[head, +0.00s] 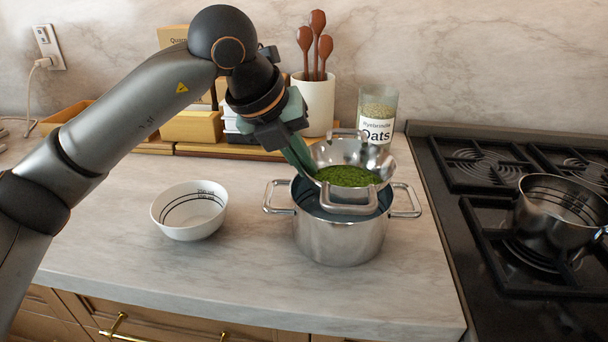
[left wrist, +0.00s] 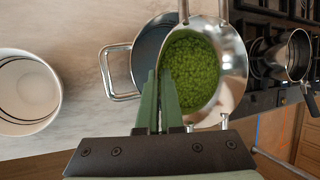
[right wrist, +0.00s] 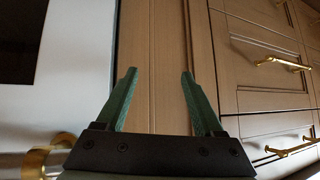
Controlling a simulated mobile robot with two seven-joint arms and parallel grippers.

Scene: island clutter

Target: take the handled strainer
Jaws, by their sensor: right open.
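The handled strainer (head: 378,158) is a shiny metal bowl with a loop handle at the front and another at the back. It holds green peas or similar green bits (head: 347,176) and sits over the mouth of a steel two-handled pot (head: 340,240). Whether it touches the pot is unclear. My left gripper (head: 309,174) is shut on the strainer's left rim; in the left wrist view its fingers (left wrist: 158,75) are close together with the rim (left wrist: 234,62) running between them. My right gripper (right wrist: 158,75) is open and empty, low beside the cabinet fronts.
A white bowl (head: 188,212) stands left of the pot. The stove (head: 480,215) with a steel saucepan (head: 552,215) is on the right. An oats jar (head: 377,115), a utensil crock (head: 317,103) and boxes (head: 190,127) line the back. The front left counter is clear.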

